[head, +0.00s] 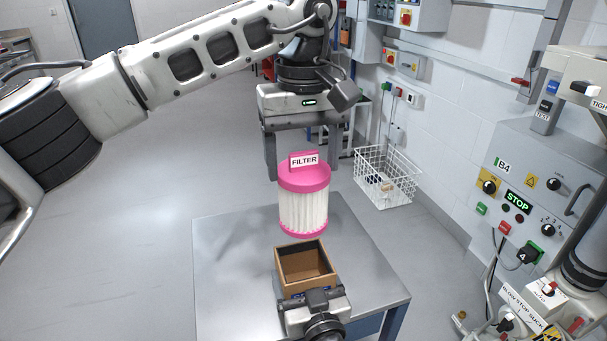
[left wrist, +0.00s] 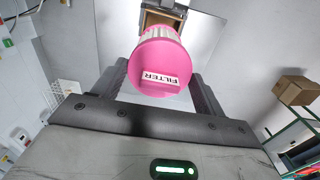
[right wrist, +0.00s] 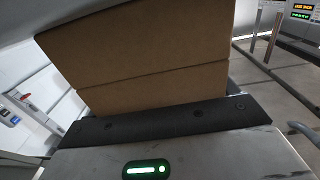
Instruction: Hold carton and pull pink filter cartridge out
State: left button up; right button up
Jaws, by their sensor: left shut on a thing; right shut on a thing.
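The pink filter cartridge (head: 303,208) has white pleats and a tab labelled FILTER. It hangs upright in the air above the open carton (head: 305,266), clear of its rim. In the right wrist view the carton (right wrist: 140,60) fills the middle, and the fingertips are hidden.
The metal table (head: 230,270) has bare room left and right of the carton. A white wire basket (head: 385,176) stands on the floor behind it. A control panel marked B4 (head: 540,185) is on the right, with cables and a hose near it.

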jog(key=o, duration=1)
jog(key=shift+c, duration=0.2)
